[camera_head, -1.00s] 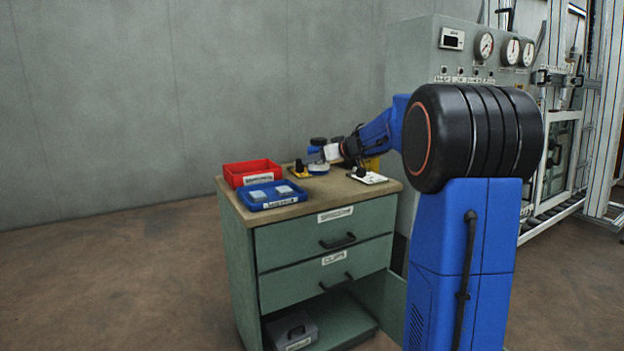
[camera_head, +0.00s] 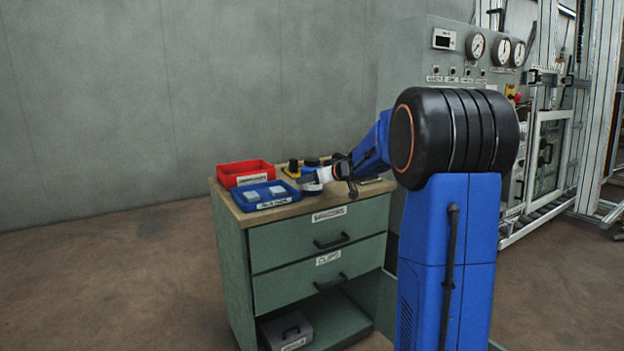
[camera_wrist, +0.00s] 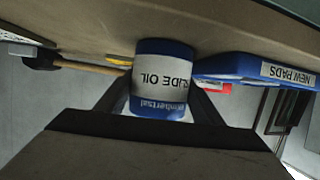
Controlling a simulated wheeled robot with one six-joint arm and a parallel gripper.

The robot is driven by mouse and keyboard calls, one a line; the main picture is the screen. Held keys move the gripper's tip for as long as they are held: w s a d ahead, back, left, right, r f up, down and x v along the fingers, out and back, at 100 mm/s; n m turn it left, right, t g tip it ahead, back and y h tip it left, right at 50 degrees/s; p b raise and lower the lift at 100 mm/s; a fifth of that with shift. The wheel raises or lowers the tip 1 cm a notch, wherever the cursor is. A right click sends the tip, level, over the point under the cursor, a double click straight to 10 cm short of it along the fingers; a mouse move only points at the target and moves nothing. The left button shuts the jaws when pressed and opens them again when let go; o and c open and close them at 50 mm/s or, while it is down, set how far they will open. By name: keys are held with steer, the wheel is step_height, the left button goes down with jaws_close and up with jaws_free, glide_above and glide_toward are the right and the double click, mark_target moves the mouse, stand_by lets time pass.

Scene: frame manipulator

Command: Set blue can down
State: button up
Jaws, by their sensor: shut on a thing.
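The blue tray (camera_head: 243,199), labelled "NEW PADS" in the wrist view (camera_wrist: 255,72), holds pale pads close beside the can. A red tray (camera_head: 226,171) stands behind it. Dark and yellow items (camera_head: 292,168) stand farther back. A hammer-like tool (camera_wrist: 85,66) shows in the wrist view.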

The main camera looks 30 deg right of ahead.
steer(key=o, duration=1.3)
steer(key=shift+f, duration=0.1)
steer(key=shift+r, duration=0.2)
steer(key=s+a+r+m+t+h, duration=0.15)
steer(key=s+r+h, duration=0.3)
steer(key=s, duration=0.55)
steer(key=s+a+r+m+g+h, duration=0.1)
steer(key=s+r+m+h, duration=0.3)
steer(key=s, duration=0.6)
steer(key=s+a+f+n+g+y, duration=0.1)
steer(key=s+a+f+g+y, duration=0.1)
steer(key=s+a+f, duration=0.4)
steer(key=s+a+f+n+g+y, duration=0.1)
steer(key=s+a+f+g, duration=0.3)
steer(key=s, duration=1.1)
steer(key=s+a+f+n+g+y, duration=0.1)
steer(key=s+a+f+g+y, duration=0.2)
steer(key=s+a+f, duration=0.6)
steer(key=shift+s+f, duration=1.35)
steer(key=shift+f, duration=0.25)
